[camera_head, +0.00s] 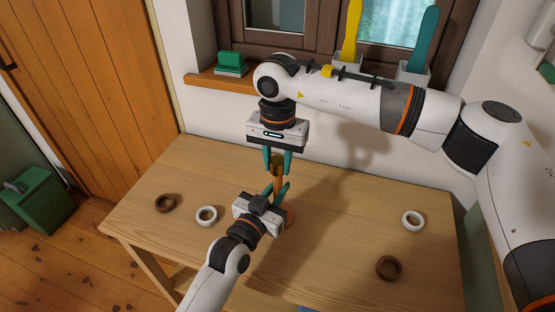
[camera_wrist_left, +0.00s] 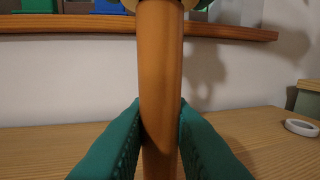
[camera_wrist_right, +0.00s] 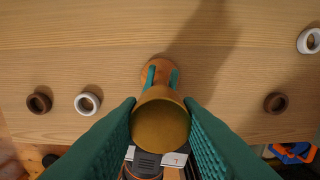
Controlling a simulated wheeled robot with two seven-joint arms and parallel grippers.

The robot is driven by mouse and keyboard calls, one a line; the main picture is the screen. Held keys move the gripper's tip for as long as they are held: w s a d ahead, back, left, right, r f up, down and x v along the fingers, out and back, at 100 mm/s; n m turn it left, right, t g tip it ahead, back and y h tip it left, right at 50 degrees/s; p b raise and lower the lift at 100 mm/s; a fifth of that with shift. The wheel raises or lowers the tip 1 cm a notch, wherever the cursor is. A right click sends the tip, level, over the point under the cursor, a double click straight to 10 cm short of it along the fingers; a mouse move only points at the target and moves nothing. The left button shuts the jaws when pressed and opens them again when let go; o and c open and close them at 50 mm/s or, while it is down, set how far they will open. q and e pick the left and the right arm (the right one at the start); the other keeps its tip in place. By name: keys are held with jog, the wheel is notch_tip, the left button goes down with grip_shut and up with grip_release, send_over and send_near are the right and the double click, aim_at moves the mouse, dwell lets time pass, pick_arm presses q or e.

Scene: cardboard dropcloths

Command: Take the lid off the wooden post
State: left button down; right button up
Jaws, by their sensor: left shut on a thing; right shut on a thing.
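The wooden post (camera_head: 278,184) stands upright on a round base on the table; its shaft fills the middle of the left wrist view (camera_wrist_left: 160,60). The brass-coloured lid (camera_wrist_right: 160,128) is at the top of the post, and a sliver shows at the top of the left wrist view. No gap between lid and post is visible. My right gripper (camera_head: 278,161) points down from above, its teal fingers shut on the lid's sides. My left gripper (camera_head: 279,191) comes from the front, lower down, with its fingers shut around the post's shaft (camera_wrist_left: 160,125).
On the table (camera_head: 340,220) lie a brown ring (camera_head: 165,203) and a white ring (camera_head: 206,215) at left, and a white ring (camera_head: 413,221) and a brown ring (camera_head: 389,267) at right. Behind is a window sill (camera_head: 205,82) with a green block and holders with yellow and teal tools.

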aim_at(278, 160)
jog(key=n, duration=0.4)
jog(key=shift+n, duration=0.3)
jog(key=n, duration=0.4)
jog(key=shift+r, duration=0.1)
jog(key=shift+r, duration=1)
jog(key=shift+r, duration=2.05)
pick_arm(q)
jog(key=c, duration=1.2)
grip_release()
jog(key=shift+c, duration=0.2)
